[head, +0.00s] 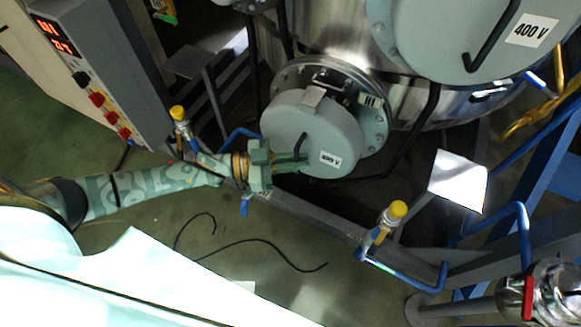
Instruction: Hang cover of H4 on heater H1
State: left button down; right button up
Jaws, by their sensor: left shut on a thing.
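The round grey cover (318,118) has a dark handle (300,146) and a white voltage label. It sits in front of heater H1's bolted flange (375,135), a little to its lower left, so it hides the flange's middle. I cannot tell whether cover and flange touch. My right gripper is not in view.
A larger grey cover marked 400 V (435,30) is at the upper right on the steel vessel (325,30). A control box (85,60) stands at the left. Yellow-capped valves (390,218) and blue pipes are below. A black cable (250,242) lies on the floor.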

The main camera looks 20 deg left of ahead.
aim_at(307, 149)
pick_arm(q)
jog(key=w+b, duration=0.1)
jog(key=w, duration=0.4)
jog(key=shift+w+d+b, duration=0.1)
jog(key=shift+w+b, duration=0.25)
jog(key=shift+b, duration=0.05)
jog(key=shift+w+f, duration=0.15)
jog(key=shift+w, duration=0.1)
jog(key=shift+f+b, duration=0.6)
jog(key=shift+f, duration=0.45)
jog(key=shift+f+b, duration=0.1)
jog(key=shift+b, duration=0.2)
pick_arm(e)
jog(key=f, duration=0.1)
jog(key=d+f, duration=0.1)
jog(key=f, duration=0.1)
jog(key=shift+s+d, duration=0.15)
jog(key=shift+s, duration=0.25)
pick_arm(q)
jog(key=c, duration=1.4)
grip_release()
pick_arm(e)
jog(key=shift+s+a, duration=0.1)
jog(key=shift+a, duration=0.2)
pick_arm(q)
jog(key=shift+s, duration=0.1)
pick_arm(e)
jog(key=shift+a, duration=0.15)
